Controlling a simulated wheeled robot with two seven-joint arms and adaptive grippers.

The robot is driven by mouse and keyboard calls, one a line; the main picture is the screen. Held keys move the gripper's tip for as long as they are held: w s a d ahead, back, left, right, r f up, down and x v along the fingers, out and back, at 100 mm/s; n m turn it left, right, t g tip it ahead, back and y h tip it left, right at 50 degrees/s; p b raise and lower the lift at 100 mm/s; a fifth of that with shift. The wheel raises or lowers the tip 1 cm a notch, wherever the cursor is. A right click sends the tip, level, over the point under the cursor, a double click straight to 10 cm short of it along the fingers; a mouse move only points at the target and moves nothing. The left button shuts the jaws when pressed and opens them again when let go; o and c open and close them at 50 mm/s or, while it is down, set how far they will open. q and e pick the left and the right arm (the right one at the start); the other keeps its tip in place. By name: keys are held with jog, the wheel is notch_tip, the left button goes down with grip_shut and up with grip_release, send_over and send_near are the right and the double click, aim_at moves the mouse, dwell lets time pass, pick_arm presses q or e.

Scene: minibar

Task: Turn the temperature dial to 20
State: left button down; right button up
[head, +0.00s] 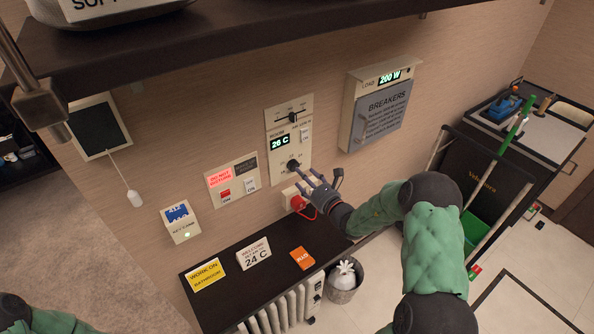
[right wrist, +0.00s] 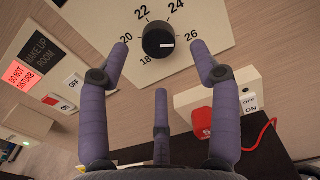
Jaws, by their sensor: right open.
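The temperature dial (head: 292,165) is a round black knob low on the cream wall panel (head: 274,118). In the right wrist view the dial (right wrist: 156,36) has a scale from 18 to 26 around it. Its white mark (right wrist: 167,45) points right, toward the 26 side. The panel's green display (head: 280,142) reads 26 C. My right gripper (head: 308,186) is open just in front of the dial. In the wrist view its fingertips (right wrist: 161,54) stand left, right and below the dial, and I see no contact. My left gripper is not in view.
Beside the panel are a do-not-disturb switch plate (head: 232,180) and a breaker box (head: 381,108) reading 200 W. A red plug (head: 298,203) sits in a socket just below the dial. A dark shelf (head: 240,285) with cards is below; the heater (head: 285,308) is under it.

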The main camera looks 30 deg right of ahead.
aim_at(293, 166)
jog(key=shift+w+a, duration=0.2)
jog(key=shift+w, duration=2.2)
jog(key=c, duration=1.1)
